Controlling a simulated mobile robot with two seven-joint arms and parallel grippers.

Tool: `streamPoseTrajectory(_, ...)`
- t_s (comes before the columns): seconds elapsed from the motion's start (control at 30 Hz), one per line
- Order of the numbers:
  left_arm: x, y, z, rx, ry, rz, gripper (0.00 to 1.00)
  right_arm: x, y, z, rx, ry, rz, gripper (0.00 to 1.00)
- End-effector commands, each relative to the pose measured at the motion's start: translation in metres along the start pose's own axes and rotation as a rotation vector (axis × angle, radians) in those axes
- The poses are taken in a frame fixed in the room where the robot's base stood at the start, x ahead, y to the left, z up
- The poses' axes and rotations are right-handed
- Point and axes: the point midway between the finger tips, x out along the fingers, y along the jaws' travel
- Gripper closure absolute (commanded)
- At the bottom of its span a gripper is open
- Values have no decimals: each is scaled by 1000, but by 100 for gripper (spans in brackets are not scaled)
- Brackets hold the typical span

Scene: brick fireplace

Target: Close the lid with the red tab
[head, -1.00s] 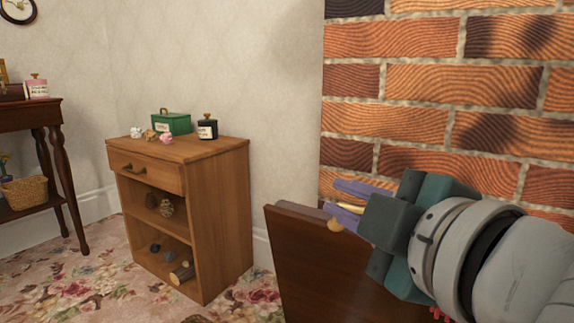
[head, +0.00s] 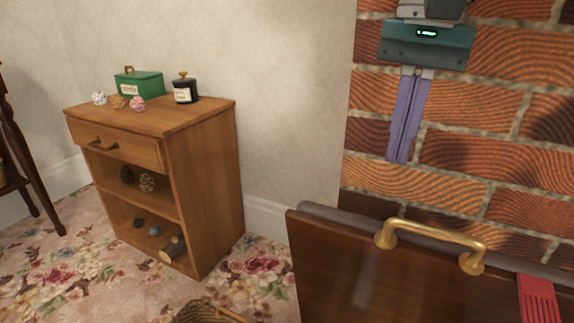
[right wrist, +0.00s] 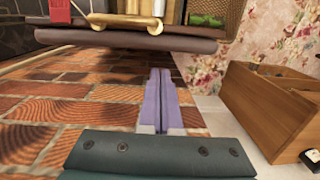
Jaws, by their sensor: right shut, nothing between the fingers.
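The lid (head: 390,285) is a dark brown wooden panel with a grey padded edge, raised at the lower right of the head view. A brass handle (head: 430,244) is on its face, and the red tab (head: 538,299) hangs at its right. In the right wrist view, the lid's edge (right wrist: 150,42) crosses the top, with the red tab (right wrist: 60,11) at upper left. My right gripper (head: 397,162) is shut and empty, its purple fingers pointing down above the lid's top edge, against the brick background. They look apart from the lid. My left gripper is out of view.
A brick wall (head: 470,145) stands behind the lid. A wooden cabinet (head: 215,180) to the left carries a green box (head: 138,85), a dark jar (head: 186,92) and small ornaments. A wicker basket (head: 205,313) shows at the bottom edge. Flowered carpet lies between.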

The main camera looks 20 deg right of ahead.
Motion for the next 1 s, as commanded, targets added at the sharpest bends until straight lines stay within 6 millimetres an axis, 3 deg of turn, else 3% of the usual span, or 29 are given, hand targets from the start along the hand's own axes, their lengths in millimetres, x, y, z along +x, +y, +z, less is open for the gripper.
streamPoseTrajectory(0.17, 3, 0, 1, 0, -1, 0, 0, 3, 13, -10, -1, 28, 50, 100)
streamPoseTrajectory(0.5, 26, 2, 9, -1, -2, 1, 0, 64, 14, -10, -2, 23, 48, 100)
streamPoseTrajectory(0.7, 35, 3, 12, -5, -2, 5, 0, 88, 15, -10, -2, 24, 45, 100)
streamPoseTrajectory(1.0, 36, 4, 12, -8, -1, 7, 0, 95, 15, -11, -2, 25, 44, 100)
